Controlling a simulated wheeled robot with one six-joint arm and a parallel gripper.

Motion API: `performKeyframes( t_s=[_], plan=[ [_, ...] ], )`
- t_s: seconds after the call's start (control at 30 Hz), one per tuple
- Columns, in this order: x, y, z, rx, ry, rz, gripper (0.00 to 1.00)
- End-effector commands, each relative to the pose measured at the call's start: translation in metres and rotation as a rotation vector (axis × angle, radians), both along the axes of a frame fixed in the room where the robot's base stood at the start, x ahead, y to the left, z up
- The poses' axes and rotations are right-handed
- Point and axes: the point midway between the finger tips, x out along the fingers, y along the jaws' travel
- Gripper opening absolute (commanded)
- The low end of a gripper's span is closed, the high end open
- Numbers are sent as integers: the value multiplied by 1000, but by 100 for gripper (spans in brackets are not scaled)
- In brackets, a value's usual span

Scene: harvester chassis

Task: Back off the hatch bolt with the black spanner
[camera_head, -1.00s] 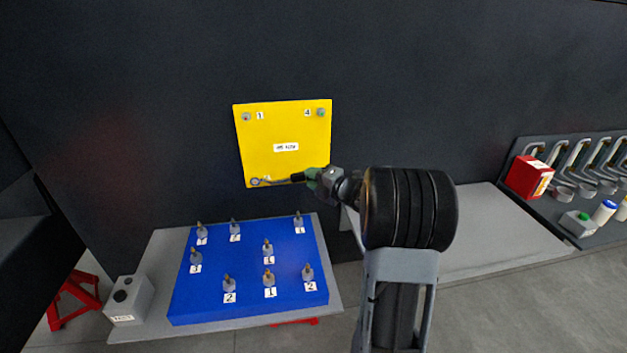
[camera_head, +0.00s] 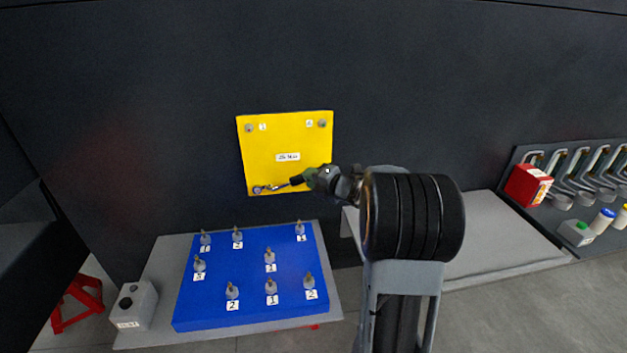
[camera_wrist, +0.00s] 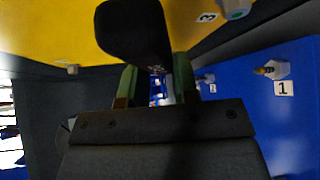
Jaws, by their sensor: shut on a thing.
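The yellow hatch (camera_head: 270,158) is on the dark wall. Grey bolts sit at its top left (camera_head: 249,128) and top right (camera_head: 322,124). The black spanner (camera_head: 296,182) runs from my gripper (camera_head: 313,178) to the hatch's lower left corner. Its ring end (camera_head: 258,190) is at the bolt there; whether it is fully seated is too small to tell. My gripper is shut on the spanner's black handle, which also shows in the wrist view (camera_wrist: 135,30) in front of the green fingers (camera_wrist: 158,85). The handle hides part of the hatch there.
A blue board (camera_head: 250,275) with several upright numbered bolts lies on a grey table below the hatch. A grey box (camera_head: 135,303) stands left of it. At right are a red box (camera_head: 527,182), bottles (camera_head: 602,219) and a rack of hooked tools.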

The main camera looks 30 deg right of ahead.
Motion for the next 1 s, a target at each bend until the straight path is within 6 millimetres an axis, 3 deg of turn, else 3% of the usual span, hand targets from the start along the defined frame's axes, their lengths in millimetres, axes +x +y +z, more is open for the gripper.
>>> performKeyframes(
  t_s=[0.13,0.67,1.0],
  plan=[
    [1,2,10,-44,12,2,0],
    [1,3,13,-68,19,1,0],
    [5,13,34,-184,57,2,0]
  ],
)
